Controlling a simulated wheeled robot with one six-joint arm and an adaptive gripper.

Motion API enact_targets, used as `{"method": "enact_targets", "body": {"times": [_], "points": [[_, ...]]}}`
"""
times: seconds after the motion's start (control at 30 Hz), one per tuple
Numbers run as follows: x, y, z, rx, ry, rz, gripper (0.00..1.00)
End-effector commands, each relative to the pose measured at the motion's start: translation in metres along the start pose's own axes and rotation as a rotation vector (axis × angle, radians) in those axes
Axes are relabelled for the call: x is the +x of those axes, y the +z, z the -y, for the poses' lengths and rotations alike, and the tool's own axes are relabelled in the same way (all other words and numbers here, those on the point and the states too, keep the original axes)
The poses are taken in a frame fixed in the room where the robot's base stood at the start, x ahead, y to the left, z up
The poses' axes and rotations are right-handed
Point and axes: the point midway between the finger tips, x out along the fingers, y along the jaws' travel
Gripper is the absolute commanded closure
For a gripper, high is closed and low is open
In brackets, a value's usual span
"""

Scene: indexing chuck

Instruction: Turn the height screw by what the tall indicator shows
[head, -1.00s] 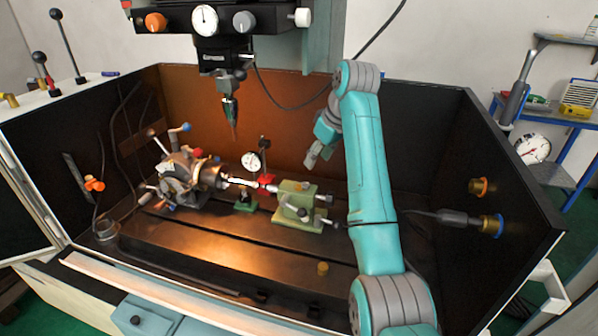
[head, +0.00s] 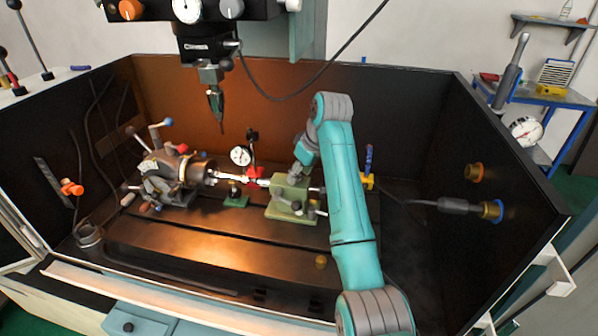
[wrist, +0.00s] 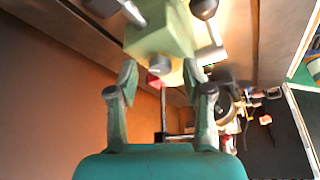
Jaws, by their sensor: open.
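The green tailstock block (head: 290,203) stands on the machine bed, right of the chuck (head: 170,178). The tall dial indicator (head: 240,156) has a white face and stands behind the work near a red base (head: 256,173). Its reading is too small to tell. My gripper (wrist: 160,78) is open and empty, its two fingers apart. In the wrist view the green block (wrist: 160,35) is just beyond the fingertips. A grey round screw head (wrist: 159,66) on it shows between them. I cannot tell if the fingers touch anything. In the head view my arm mostly hides the gripper.
A spindle with a pointed tool (head: 216,105) hangs above the bed. A small green base (head: 236,198) is left of the tailstock. A blue-handled item (head: 369,158) on a yellow base stands behind my arm. Dark walls enclose the bed. The front bed is mostly clear.

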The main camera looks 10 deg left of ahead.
Motion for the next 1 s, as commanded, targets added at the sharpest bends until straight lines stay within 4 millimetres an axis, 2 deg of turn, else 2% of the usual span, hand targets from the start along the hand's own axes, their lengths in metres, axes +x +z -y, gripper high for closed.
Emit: {"method": "enact_targets", "body": {"times": [0.07,0.1,0.27,0.3,0.67,1.0], "points": [[-0.0001,-0.0001,0.0000,0.000,0.000,0.000,0.50],[-0.0001,-0.0001,0.0001,0.000,0.000,0.000,0.55],[-0.0002,-0.0002,0.0001,0.000,0.000,0.000,0.95],[-0.0001,-0.0002,0.0001,0.000,0.000,0.000,1.00],[0.0000,-0.0003,0.0009,0.032,0.013,-0.001,1.00],[0.0003,-0.0007,0.0031,0.231,0.096,0.000,1.00]]}}
